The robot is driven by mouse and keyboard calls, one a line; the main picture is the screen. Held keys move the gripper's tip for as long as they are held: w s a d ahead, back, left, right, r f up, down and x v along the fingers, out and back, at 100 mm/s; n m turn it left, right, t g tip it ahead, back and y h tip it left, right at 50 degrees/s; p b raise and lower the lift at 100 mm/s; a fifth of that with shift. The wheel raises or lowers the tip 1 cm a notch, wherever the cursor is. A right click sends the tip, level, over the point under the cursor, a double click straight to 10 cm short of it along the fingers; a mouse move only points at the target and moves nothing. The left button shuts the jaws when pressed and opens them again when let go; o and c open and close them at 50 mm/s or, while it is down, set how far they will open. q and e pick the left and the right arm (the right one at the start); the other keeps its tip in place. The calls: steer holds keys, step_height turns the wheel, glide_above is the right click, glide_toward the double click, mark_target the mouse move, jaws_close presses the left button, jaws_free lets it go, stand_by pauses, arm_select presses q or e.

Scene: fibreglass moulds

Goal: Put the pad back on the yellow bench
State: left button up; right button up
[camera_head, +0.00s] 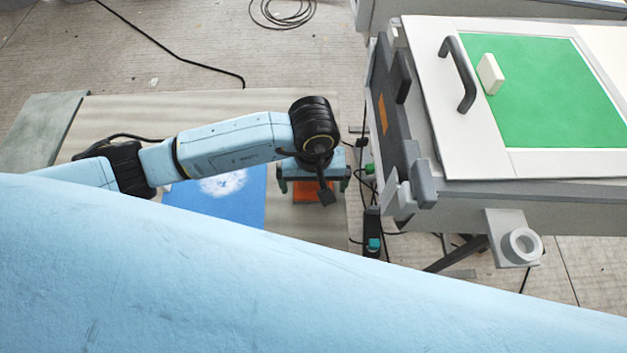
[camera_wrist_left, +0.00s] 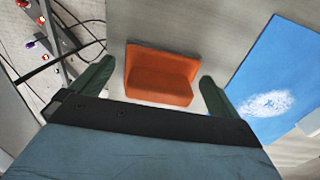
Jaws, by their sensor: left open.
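An orange block-like piece with a flat back part (camera_wrist_left: 160,82) lies on the pale beige-grey bench top (camera_head: 130,125). It may be the pad. In the head view its orange surface (camera_head: 308,193) shows partly under my left gripper (camera_head: 314,183). My left gripper is open, and in the left wrist view its two dark green fingers (camera_wrist_left: 155,82) stand on either side of the orange piece. I cannot tell whether they touch it. A small cream block (camera_head: 490,74) sits on the green panel's left edge. No clearly yellow bench shows. My right gripper is out of view.
A blue sheet with a white patch (camera_head: 215,198) lies left of the orange piece. A grey-white unit with a green panel (camera_head: 558,90) and dark handle (camera_head: 458,75) stands on the right. Black cables (camera_head: 170,45) run over the floor.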

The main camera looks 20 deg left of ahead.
arm_select(q)
steer(key=shift+r, duration=0.2)
step_height(320, 180, up, 4)
steer(key=shift+w+f+p, duration=0.1)
steer(key=shift+f+p, duration=0.05)
steer(key=shift+p, duration=0.35)
step_height(320, 180, up, 8)
steer(key=p, duration=0.1)
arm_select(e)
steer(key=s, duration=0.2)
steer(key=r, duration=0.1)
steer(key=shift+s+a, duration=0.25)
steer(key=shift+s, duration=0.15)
